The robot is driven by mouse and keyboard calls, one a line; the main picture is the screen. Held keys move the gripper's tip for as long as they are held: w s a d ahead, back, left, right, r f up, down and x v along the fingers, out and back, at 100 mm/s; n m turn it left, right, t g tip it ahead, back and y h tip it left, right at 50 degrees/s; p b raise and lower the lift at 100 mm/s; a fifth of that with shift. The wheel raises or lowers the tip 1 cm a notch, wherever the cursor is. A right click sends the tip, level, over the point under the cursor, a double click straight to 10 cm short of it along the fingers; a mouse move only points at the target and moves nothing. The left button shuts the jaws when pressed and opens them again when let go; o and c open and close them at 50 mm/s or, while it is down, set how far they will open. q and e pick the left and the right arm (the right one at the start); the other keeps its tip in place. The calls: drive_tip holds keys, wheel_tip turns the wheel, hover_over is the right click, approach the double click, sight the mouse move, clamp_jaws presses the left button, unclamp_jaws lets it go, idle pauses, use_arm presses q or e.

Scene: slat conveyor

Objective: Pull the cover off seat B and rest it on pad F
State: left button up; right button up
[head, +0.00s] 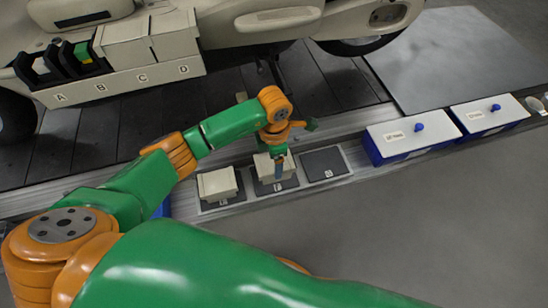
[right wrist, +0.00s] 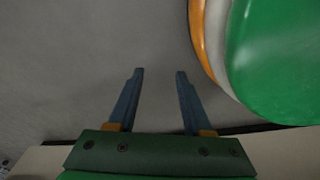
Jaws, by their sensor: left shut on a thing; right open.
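My left gripper (head: 279,168) is shut on a cream block-shaped cover (head: 263,166) at the middle pad (head: 290,184) of a three-pad strip. The cover appears to sit on that pad; any small gap beneath it is hard to see. The pad's letter is too small to read surely. On the seat row marked A to D, seat B (head: 83,52) is uncovered and shows green and yellow inside. My right gripper (right wrist: 154,100) is open and empty in the right wrist view, above grey floor.
Another cream cover (head: 217,184) sits on the left pad; the right pad (head: 325,164) is bare. Seat A (head: 41,67) is open; covers stand over C (head: 125,42) and D (head: 174,34). Two blue boxes with white lids (head: 412,136) (head: 488,112) stand at right. A vehicle body stands behind.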

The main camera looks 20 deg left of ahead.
use_arm(q)
drive_tip(key=shift+f, duration=0.2)
drive_tip(key=shift+f+b, duration=0.2)
drive_tip(key=shift+b, duration=0.2)
drive_tip(key=shift+f+b, duration=0.45)
drive_tip(key=shift+f, duration=0.05)
use_arm(e)
drive_tip(key=shift+w+a+f, duration=0.35)
drive_tip(key=shift+w+a, duration=0.35)
drive_tip(key=shift+w, duration=0.05)
use_arm(q)
drive_tip(key=shift+f+b, duration=0.5)
use_arm(e)
drive_tip(key=shift+f, duration=0.5)
use_arm(q)
drive_tip(key=o, duration=1.4)
drive_tip(key=shift+c, duration=0.2)
